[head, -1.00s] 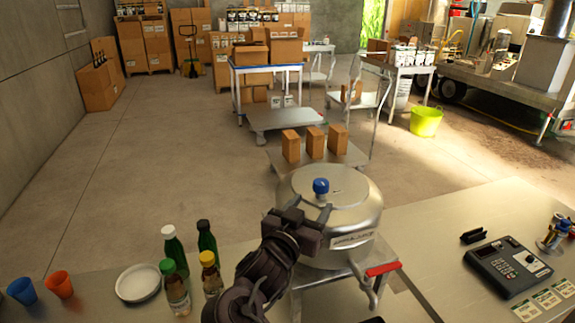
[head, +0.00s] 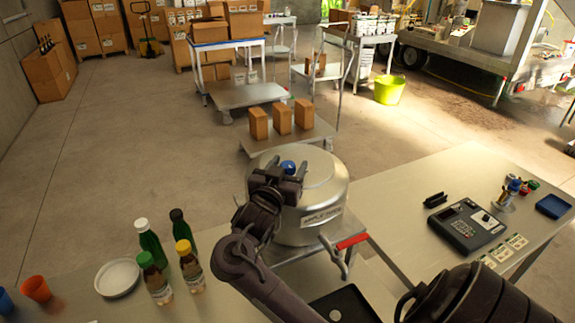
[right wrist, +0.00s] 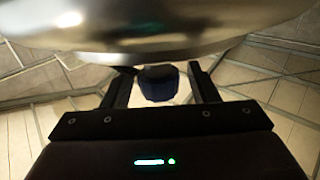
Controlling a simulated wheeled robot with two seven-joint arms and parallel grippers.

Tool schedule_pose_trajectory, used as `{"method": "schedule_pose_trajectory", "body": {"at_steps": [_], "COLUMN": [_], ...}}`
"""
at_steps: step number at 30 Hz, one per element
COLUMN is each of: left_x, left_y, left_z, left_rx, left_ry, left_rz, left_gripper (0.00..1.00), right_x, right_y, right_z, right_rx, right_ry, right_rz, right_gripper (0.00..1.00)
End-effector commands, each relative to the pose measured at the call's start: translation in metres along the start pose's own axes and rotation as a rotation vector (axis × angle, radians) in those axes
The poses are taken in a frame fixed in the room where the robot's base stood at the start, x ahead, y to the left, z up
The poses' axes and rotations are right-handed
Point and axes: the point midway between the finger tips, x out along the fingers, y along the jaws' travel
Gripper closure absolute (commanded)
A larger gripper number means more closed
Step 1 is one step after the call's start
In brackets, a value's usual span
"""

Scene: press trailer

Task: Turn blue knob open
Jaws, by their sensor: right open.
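The blue knob (head: 288,167) sits on top of the round steel vessel (head: 322,190) in the head view. My right gripper (head: 280,172) is at the vessel's lid, close in front of the knob. In the right wrist view the knob (right wrist: 158,83) shows between the two open fingers (right wrist: 160,88), with a visible gap on each side. The vessel's shiny lid fills the top of that view. I cannot tell whether the fingers touch the knob. My left gripper is not in view.
Several bottles (head: 168,262) and a white plate (head: 118,278) stand left of my arm. A red-handled lever (head: 351,241) sticks out beside the vessel. A keypad device (head: 466,227) lies on the right table. Three brown cartons (head: 282,119) stand behind the vessel.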

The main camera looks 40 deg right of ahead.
Motion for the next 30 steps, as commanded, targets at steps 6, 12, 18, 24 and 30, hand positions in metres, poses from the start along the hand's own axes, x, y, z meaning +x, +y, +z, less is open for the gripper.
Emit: {"method": "schedule_pose_trajectory", "body": {"at_steps": [6,12,18,24,30], "left_x": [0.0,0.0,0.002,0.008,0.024], "left_y": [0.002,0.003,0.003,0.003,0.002], "left_z": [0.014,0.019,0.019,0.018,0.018], "left_rx": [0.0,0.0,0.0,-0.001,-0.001], "left_ry": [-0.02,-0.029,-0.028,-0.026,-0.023], "left_rz": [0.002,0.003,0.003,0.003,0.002], "left_gripper": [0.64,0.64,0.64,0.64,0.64], "right_x": [0.0,0.0,0.0,0.0,0.0], "right_y": [0.0,0.0,0.0,0.002,0.002], "right_z": [0.0,0.0,0.001,0.002,0.005], "right_rx": [0.0,0.0,-0.001,-0.003,-0.006], "right_ry": [0.0,0.0,0.001,0.001,0.001], "right_rz": [0.0,0.0,-0.014,-0.083,-0.226], "right_gripper": [0.63,0.89,0.89,0.89,0.89]}}
